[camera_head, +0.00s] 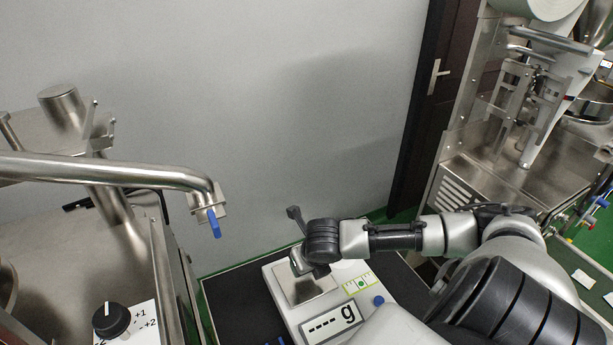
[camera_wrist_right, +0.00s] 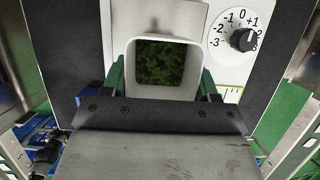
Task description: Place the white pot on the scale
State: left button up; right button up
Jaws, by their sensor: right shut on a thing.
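The white pot (camera_wrist_right: 133,69) is square-mouthed, with green leaves inside. In the right wrist view it sits between the two green fingers of my right gripper (camera_wrist_right: 163,80), which is shut on it. The scale (camera_head: 287,309) is white, with a bare metal plate (camera_head: 306,290) and a display reading dashes and "g". In the head view my right gripper (camera_head: 308,264) is over the back part of the scale. The pot is mostly hidden there by the wrist, and I cannot tell whether it touches the plate. My left gripper is not in view.
The scale stands on a black table (camera_head: 233,294) by a grey wall. A steel machine with a curved pipe (camera_head: 120,173), blue tip and dial (camera_head: 111,319) is at the left. Another steel machine (camera_head: 480,160) is at the right. A dial (camera_wrist_right: 243,39) shows in the wrist view.

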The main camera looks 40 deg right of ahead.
jog(key=shift+w+a+f, duration=0.15)
jog(key=shift+w, duration=0.1)
jog(key=shift+f, duration=0.3)
jog(key=shift+f+p, duration=0.55)
jog(key=shift+f, duration=1.2)
jog(key=o, duration=1)
jog(key=b+v, duration=0.1)
jog(key=v, duration=1.1)
jog(key=shift+r, duration=0.1)
